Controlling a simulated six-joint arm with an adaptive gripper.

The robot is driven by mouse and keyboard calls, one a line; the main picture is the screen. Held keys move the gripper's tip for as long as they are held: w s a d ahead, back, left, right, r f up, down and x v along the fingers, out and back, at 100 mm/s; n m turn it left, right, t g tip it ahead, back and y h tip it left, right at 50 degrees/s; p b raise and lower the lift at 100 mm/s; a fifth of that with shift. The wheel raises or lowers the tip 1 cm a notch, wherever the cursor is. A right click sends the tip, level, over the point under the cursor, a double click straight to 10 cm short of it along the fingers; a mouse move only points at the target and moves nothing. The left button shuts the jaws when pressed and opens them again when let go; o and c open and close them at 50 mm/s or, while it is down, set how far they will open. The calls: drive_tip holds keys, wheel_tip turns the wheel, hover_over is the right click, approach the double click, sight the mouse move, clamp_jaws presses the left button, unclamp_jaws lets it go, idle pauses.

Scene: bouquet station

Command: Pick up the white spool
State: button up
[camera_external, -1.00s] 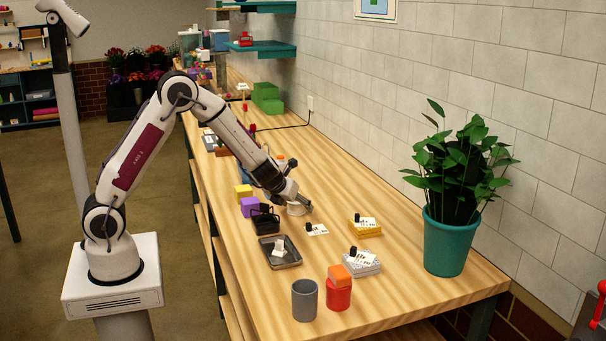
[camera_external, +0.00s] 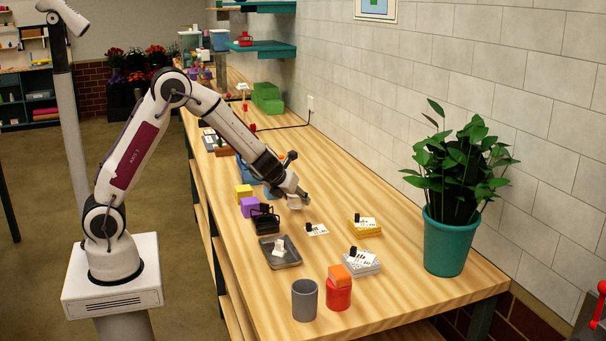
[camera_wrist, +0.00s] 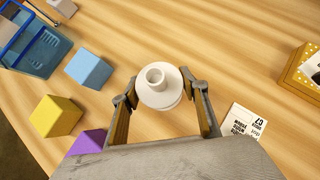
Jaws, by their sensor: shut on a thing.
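The white spool (camera_wrist: 160,89) is held between the two fingers of my gripper (camera_wrist: 160,91) in the wrist view, its round top and hollow hub facing the camera. In the external view my gripper (camera_external: 299,197) is above the wooden table with the spool (camera_external: 293,203) at its tips, partly hidden by the fingers. The gap under the spool is hard to judge.
Purple (camera_wrist: 87,142), yellow (camera_wrist: 55,116) and blue (camera_wrist: 88,69) blocks and a blue basket (camera_wrist: 35,45) lie to the left. A dark tray (camera_external: 280,251), a black holder (camera_external: 265,219), a grey cup (camera_external: 305,300) and a potted plant (camera_external: 449,240) stand on the table (camera_external: 400,285).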

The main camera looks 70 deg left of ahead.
drive_tip(key=shift+r, duration=3.75)
